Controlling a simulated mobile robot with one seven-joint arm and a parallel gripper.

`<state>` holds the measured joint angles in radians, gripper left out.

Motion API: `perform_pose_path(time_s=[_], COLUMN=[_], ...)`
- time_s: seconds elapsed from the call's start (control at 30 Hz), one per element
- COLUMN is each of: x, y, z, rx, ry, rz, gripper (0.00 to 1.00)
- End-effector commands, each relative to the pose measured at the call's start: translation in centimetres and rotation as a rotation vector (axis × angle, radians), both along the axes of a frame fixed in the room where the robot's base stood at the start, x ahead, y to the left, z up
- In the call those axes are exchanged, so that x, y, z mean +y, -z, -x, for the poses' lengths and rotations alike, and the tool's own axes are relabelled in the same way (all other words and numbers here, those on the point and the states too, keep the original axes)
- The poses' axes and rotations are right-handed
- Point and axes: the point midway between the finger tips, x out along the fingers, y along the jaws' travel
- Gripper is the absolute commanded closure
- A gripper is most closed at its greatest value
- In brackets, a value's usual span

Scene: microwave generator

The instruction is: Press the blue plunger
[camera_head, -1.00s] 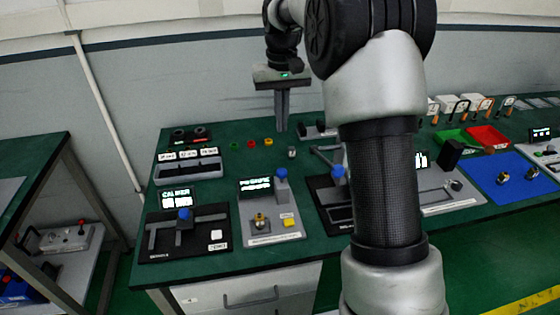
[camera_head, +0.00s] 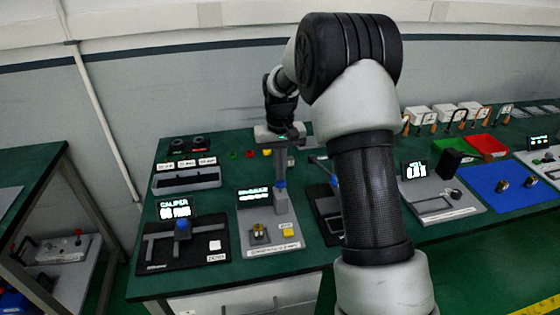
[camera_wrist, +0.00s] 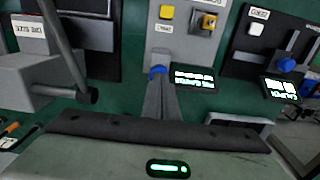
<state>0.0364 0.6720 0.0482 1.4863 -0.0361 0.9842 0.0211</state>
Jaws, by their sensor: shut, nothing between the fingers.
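The blue plunger (camera_head: 281,184) sits on the grey upright post of a grey gauge board with a lit display. It also shows in the wrist view (camera_wrist: 157,71), partly hidden behind my fingertips. My gripper (camera_head: 281,176) points down, its fingers together and empty, with the tips at or just above the plunger's top. I cannot tell whether they touch it. In the wrist view the closed fingers (camera_wrist: 160,82) overlap the plunger's near side. The board's yellow button (camera_head: 287,233) and brass part (camera_head: 258,232) stand in front of the post.
The caliper board (camera_head: 160,255) with its own blue knob (camera_head: 183,226) lies to the left. A black board (camera_head: 325,225) with another blue knob lies to the right, partly hidden by my arm. A grey rack (camera_head: 187,178) stands behind left. Green tabletop lies between the boards.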

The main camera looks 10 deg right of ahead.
Motion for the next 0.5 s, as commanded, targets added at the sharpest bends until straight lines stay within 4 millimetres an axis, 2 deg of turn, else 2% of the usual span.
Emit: perform_pose_path(time_s=[0.37, 0.5], x=[0.0, 0.0], y=[0.3, 1.8], z=[0.0, 0.0], rx=[0.0, 0.002], ry=[0.0, 0.0], rz=[0.0, 0.0], gripper=[1.0, 1.0])
